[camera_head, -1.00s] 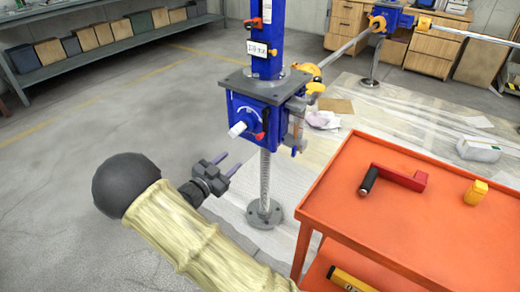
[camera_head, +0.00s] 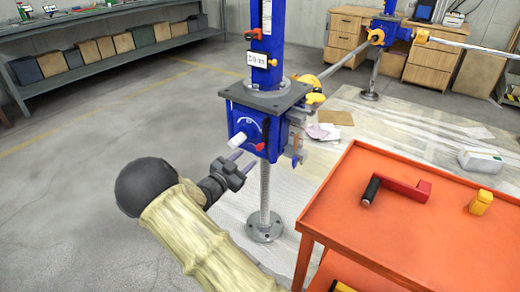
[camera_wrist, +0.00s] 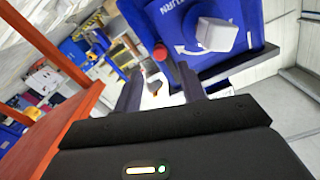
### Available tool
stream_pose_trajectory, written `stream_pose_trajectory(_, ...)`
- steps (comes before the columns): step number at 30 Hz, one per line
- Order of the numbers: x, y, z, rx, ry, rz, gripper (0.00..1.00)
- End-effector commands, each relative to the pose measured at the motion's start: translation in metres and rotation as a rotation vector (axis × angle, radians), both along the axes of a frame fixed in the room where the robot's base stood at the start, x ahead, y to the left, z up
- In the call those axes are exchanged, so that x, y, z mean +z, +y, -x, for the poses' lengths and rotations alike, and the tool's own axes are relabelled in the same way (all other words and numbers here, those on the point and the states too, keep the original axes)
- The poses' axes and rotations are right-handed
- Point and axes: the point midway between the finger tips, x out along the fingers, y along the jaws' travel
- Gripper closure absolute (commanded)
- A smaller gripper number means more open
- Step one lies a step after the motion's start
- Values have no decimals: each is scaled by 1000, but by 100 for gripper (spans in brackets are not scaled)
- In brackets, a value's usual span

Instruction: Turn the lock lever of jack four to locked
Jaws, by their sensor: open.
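The nearest blue screw jack (camera_head: 258,128) stands upright on a threaded screw with a round foot on the floor. I cannot read a jack number on it. On its front face are a white square shaft end (camera_head: 237,140) and a small red-tipped lever (camera_head: 260,146). In the wrist view the white shaft end (camera_wrist: 216,34) is upper right and the red tip (camera_wrist: 159,52) is left of it, beyond my fingertips. My gripper (camera_head: 238,159) is open and empty, just in front of and below the jack's face. I see no contact with the lever.
An orange cart (camera_head: 420,225) stands to the right, bearing a red crank with a black grip (camera_head: 400,188) and a yellow block (camera_head: 480,202). A yellow-jointed rod runs from the jack to another blue jack (camera_head: 385,32) behind. The floor at left is clear.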

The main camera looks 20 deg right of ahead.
Motion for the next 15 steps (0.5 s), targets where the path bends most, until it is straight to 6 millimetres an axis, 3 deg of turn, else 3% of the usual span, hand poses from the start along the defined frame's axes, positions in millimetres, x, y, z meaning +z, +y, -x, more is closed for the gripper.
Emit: stream_pose_trajectory(15, -1, -72, -47, 0, -1, 1, 59)
